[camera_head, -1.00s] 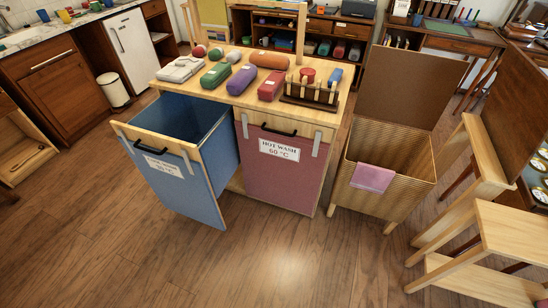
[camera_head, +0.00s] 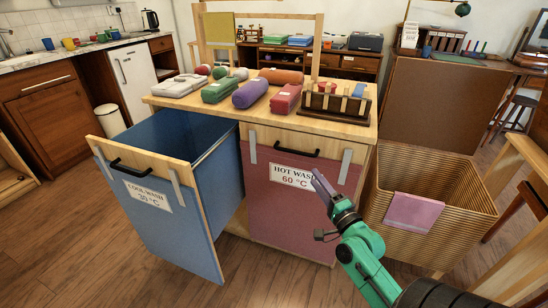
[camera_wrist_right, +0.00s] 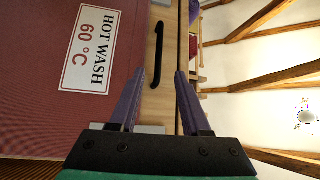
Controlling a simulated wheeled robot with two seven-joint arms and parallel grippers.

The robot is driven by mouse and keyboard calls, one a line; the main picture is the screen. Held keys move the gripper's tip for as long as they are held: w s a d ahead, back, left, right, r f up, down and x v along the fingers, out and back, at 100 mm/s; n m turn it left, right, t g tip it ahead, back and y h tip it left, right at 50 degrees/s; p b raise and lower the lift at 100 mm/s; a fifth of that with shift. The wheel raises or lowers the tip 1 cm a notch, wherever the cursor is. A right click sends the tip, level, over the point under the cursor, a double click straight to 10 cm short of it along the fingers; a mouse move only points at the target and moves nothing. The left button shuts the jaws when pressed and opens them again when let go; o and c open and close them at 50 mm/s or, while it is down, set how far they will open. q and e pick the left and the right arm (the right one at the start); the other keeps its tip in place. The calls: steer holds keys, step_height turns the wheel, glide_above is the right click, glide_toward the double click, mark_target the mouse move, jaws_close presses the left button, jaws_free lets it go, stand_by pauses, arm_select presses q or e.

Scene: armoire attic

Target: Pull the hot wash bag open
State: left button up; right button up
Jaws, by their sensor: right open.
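The hot wash bag (camera_head: 285,215) is a dark red front with a wooden top rail, a black handle (camera_head: 283,147) and a "HOT WASH 60 °C" label (camera_head: 293,176). It stands shut in the wooden unit. My right gripper (camera_head: 316,177) is in front of the label's right end, below and right of the handle. In the right wrist view the purple fingers are open and empty. The handle (camera_wrist_right: 157,55) lies ahead of them, near the gap between them, and the label (camera_wrist_right: 90,50) is to their left. My left gripper is not in view.
The blue cool wash bag (camera_head: 165,225) is pulled out on the left. A wicker hamper (camera_head: 440,235) with a raised lid and a pink cloth stands close on the right. Rolled textiles and a peg rack (camera_head: 335,106) lie on the top. Floor in front is clear.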

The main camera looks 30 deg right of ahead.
mark_target(295, 152)
steer(key=x, duration=1.4)
steer(key=shift+w+f, duration=0.1)
steer(key=shift+f, duration=0.15)
jaws_close()
stand_by(0.5)
